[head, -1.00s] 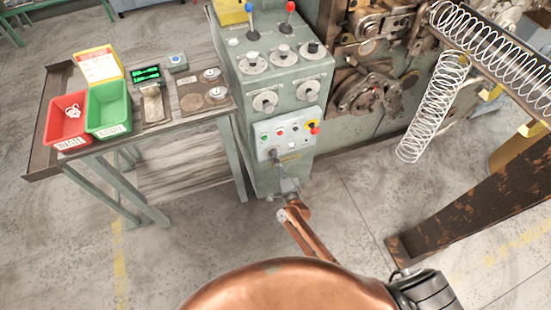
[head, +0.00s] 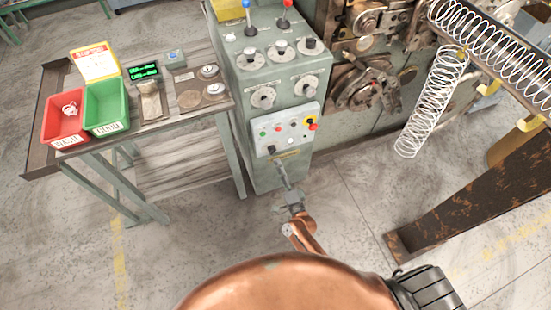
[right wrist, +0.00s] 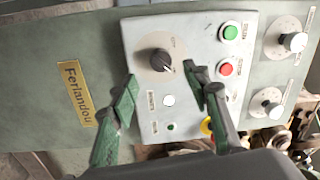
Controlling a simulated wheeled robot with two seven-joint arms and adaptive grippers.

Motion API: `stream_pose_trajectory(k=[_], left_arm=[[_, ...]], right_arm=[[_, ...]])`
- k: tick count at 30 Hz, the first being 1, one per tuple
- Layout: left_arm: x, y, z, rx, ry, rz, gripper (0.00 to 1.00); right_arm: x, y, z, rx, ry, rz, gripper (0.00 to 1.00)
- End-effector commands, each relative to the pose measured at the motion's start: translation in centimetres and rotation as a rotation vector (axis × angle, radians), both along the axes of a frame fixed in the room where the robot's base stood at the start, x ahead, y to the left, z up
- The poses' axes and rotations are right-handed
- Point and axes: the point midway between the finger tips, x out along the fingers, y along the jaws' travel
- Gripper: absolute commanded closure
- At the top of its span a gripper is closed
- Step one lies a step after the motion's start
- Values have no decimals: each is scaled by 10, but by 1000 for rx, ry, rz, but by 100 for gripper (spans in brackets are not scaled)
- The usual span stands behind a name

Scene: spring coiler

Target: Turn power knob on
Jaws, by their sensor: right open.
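The black power knob (head: 271,149) is at the lower left of the light grey control panel (head: 262,132) on the green machine cabinet. In the right wrist view the knob (right wrist: 155,60) sits on a round plate, its pale pointer mark toward the lower right. My right gripper (head: 282,172) is just below and in front of the panel. In the right wrist view its green-tipped fingers (right wrist: 161,82) are spread, with nothing between them. They appear apart from the knob, which lies just beyond the tips. My left gripper is out of view.
Green (right wrist: 231,32) and red (right wrist: 226,68) buttons sit beside the knob. Dials and levers are higher on the cabinet. A side table (head: 180,140) with a red bin (head: 62,128) and green bin (head: 103,112) stands left. A rusty beam (head: 480,195) is right.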

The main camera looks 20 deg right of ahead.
Motion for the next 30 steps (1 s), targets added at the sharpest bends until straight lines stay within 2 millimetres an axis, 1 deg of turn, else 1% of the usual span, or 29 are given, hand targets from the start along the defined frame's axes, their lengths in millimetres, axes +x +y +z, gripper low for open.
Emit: stream_pose_trajectory(k=[1, 3, 6, 9, 14, 30], left_arm=[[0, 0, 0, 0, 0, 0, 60], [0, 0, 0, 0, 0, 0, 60], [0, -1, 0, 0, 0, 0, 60], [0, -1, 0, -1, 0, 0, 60], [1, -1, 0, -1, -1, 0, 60], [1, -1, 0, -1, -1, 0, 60]], right_arm=[[-12, 0, -1, 1, 2, 1, 56], [-24, -1, -2, 1, 2, 0, 56], [-38, -1, -3, 1, 1, 0, 56], [-47, -1, -3, 1, 0, 0, 56], [-52, -1, -3, 1, 0, 0, 56], [-53, -1, -6, -5, 5, 2, 56]])
